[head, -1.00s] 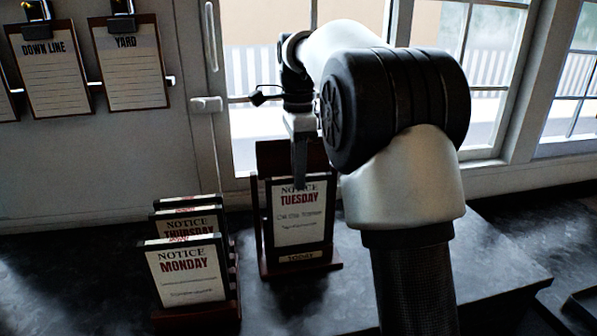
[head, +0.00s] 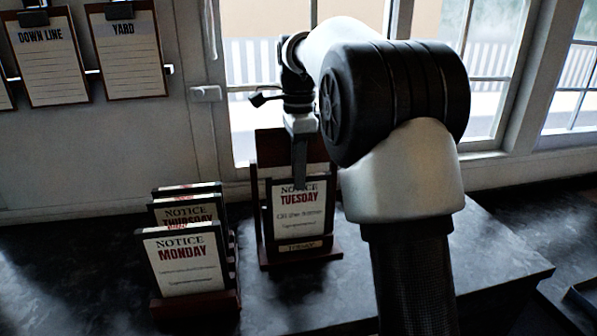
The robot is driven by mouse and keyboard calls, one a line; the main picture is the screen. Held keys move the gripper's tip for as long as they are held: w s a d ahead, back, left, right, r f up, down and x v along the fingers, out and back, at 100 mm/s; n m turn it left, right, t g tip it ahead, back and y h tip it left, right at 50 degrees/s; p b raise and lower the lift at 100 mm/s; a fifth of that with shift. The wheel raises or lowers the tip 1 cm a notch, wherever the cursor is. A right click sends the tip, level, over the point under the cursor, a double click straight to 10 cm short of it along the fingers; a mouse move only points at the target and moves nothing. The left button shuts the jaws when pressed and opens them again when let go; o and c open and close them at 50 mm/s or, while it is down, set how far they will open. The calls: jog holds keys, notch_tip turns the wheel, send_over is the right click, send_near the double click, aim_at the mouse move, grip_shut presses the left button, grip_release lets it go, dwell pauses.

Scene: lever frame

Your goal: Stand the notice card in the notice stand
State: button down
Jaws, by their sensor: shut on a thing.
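The notice card (head: 298,222), headed NOTICE TUESDAY, stands upright in front of the dark red wooden notice stand (head: 264,150). Its lower edge is at the stand's front lip, which carries a small plate (head: 301,246); I cannot tell whether it is fully seated. My gripper (head: 299,183) points down from above and is shut on the card's top edge. My arm hides part of the right side.
A wooden rack (head: 222,302) at left holds several other cards, with NOTICE MONDAY (head: 187,264) in front and THURSDAY (head: 187,214) behind. Clipboards (head: 128,52) hang on the wall. The dark counter (head: 490,262) is clear at right.

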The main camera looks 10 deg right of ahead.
jog(key=c, duration=1.7)
grip_release()
notch_tip(320, 180, up, 17)
jog(key=p, duration=0.4)
jog(key=shift+r, duration=0.2)
